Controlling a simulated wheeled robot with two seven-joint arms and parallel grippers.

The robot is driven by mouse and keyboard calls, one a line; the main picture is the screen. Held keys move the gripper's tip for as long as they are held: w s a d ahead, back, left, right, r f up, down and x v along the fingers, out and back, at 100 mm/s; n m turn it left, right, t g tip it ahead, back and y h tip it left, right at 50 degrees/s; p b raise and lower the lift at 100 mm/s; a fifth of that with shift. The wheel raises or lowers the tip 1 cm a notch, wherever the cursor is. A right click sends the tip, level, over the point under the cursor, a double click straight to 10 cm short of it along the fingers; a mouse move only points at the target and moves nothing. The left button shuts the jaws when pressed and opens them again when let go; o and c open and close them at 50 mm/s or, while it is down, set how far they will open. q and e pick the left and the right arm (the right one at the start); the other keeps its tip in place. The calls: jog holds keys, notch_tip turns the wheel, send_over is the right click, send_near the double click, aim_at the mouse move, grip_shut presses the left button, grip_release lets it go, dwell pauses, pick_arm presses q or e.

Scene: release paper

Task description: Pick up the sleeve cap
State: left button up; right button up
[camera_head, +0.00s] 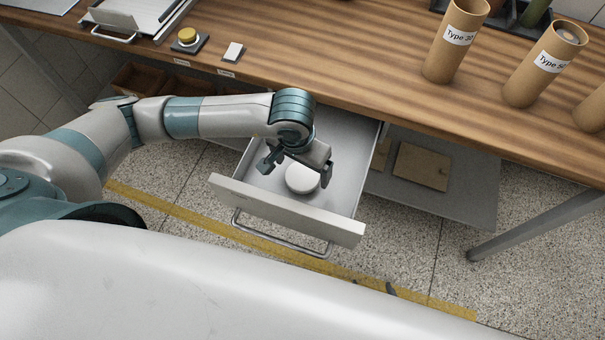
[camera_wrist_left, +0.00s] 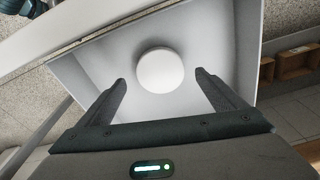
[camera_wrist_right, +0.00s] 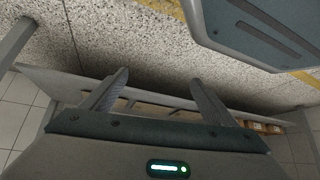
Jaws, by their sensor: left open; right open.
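The sleeve cap (camera_head: 302,178) is a white round disc lying in the open drawer (camera_head: 345,170) under the table. In the left wrist view the cap (camera_wrist_left: 160,71) lies on the drawer floor, ahead of and between the fingertips. My left gripper (camera_head: 297,170) is over the drawer, open and empty, and partly covers the cap in the head view. Its two fingers (camera_wrist_left: 160,78) are spread apart and do not appear to touch the cap. My right gripper (camera_wrist_right: 160,78) shows only in its own wrist view, open and empty, above the floor.
The drawer front with its handle (camera_head: 282,238) sticks out from the wooden table (camera_head: 330,65). Cardboard tubes (camera_head: 456,40) stand on the table at the right. A yellow button (camera_head: 187,36) and a small white block (camera_head: 233,52) sit at the left. A lower shelf (camera_head: 460,180) holds a brown board.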

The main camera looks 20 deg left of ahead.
aim_at(302, 175)
pick_arm(q)
jog(key=f+p, duration=0.1)
jog(key=f, duration=0.2)
jog(key=shift+w+f, duration=0.15)
jog(key=shift+w, duration=0.05)
jog(key=c, duration=1.1)
pick_arm(e)
jog(key=shift+g, duration=0.7)
jog(key=s, duration=0.1)
jog(key=s+d+f, duration=0.1)
jog(key=s, duration=0.1)
jog(key=s+d+f, duration=0.1)
jog(key=shift+s, duration=0.15)
